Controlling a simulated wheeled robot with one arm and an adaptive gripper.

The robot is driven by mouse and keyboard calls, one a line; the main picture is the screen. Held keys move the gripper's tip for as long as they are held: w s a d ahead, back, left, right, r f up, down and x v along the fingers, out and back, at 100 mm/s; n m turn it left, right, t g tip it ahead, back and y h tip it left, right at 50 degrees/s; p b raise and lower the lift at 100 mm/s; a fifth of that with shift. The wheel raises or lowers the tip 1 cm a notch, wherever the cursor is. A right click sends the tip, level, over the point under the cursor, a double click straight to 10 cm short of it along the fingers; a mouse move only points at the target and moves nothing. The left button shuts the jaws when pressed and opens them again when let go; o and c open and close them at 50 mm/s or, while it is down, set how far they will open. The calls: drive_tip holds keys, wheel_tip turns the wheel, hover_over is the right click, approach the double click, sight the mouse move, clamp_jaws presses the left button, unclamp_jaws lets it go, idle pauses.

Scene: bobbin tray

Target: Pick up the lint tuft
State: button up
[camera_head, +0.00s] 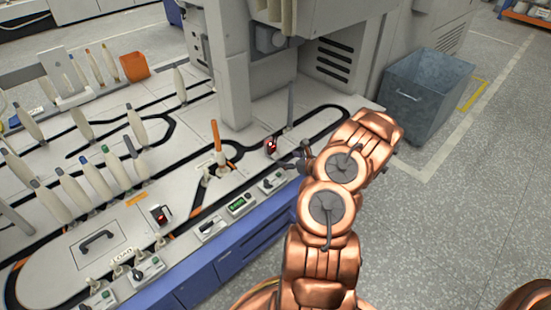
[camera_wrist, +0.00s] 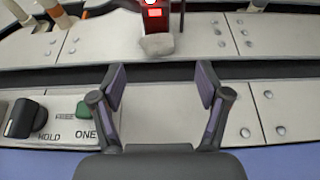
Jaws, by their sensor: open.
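The lint tuft (camera_wrist: 157,44) looks like a small pale grey lump in the wrist view. It sits at the foot of a dark sensor block (camera_wrist: 154,18) with a red display, on the light panel just past a dark track groove. My gripper (camera_wrist: 161,84) is open and empty, its two dark pads spread apart on the near side of the groove. The tuft lies ahead of the pads, roughly between their lines. In the head view my gripper (camera_head: 298,161) is beside the sensor block (camera_head: 271,146), and I cannot make out the tuft there.
A switch panel with a black knob (camera_wrist: 24,118) and a green button (camera_wrist: 83,110) lies left of my gripper. A thin grey post (camera_head: 291,104) stands behind the sensor block. Several pale bobbins (camera_head: 138,129) stand at the left. A grey bin (camera_head: 425,95) stands right of the machine.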

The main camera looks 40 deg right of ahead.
sight(277, 155)
drive_tip(key=shift+r+b+x, duration=0.2)
drive_tip(key=shift+b+x, duration=1)
drive_tip(key=shift+x, duration=2.2)
drive_tip(key=shift+a, duration=0.1)
drive_tip(key=shift+c, duration=0.4)
drive_tip(key=c, duration=0.7)
drive_tip(key=shift+o, duration=0.2)
